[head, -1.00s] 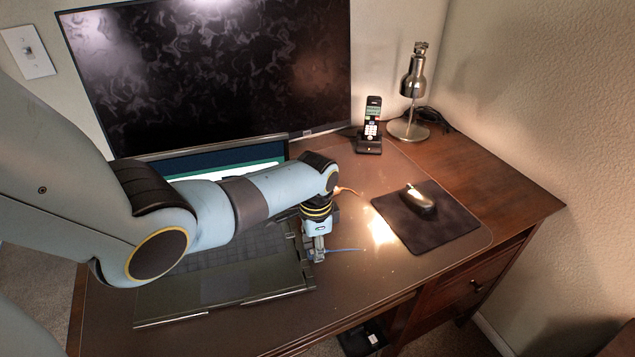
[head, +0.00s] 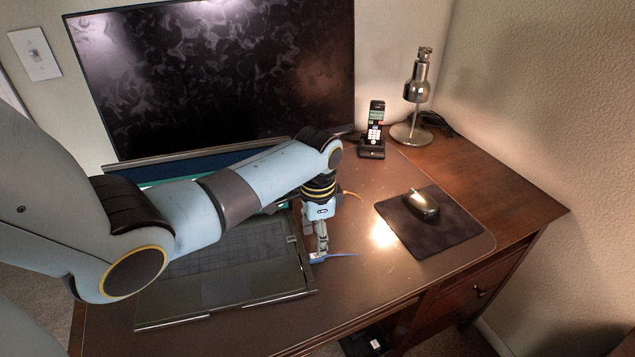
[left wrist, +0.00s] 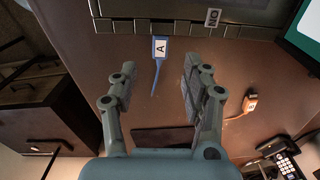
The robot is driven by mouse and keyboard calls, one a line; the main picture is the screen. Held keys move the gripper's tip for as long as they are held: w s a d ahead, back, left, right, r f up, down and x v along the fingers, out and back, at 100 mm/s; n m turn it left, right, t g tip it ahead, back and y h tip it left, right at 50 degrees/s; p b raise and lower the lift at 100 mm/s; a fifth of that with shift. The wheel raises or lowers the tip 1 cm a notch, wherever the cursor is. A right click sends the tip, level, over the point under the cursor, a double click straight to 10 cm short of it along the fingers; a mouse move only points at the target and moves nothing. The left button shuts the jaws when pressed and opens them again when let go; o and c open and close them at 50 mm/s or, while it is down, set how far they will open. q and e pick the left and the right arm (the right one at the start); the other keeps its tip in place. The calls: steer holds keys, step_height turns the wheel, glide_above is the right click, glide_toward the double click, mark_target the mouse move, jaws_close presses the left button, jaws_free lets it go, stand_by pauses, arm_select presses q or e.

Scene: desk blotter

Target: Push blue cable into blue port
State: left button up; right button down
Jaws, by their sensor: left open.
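The blue cable (head: 342,254) lies on the desk at the right side of the laptop (head: 222,277). Its blue plug, labelled A (left wrist: 160,49), points at the laptop's side edge and meets it in the left wrist view; how deep it sits I cannot tell. The blue port itself is hidden. My left gripper (head: 320,250) points down beside the laptop's right edge, just above the plug. In the left wrist view its two fingers (left wrist: 158,88) stand wide apart with the cable visible between them, not held. My right gripper is not in view.
An orange cable (head: 349,193) lies farther back; its plug (left wrist: 250,103) shows in the left wrist view. A tag reading NO (left wrist: 213,17) is at the laptop edge. A mouse (head: 421,204) on a dark pad (head: 440,232), a phone (head: 374,130) and a lamp (head: 418,85) stand right.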

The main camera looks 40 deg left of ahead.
arm_select(q)
step_height(320, 180, up, 6)
steer(key=shift+d, duration=0.1)
stand_by(0.9)
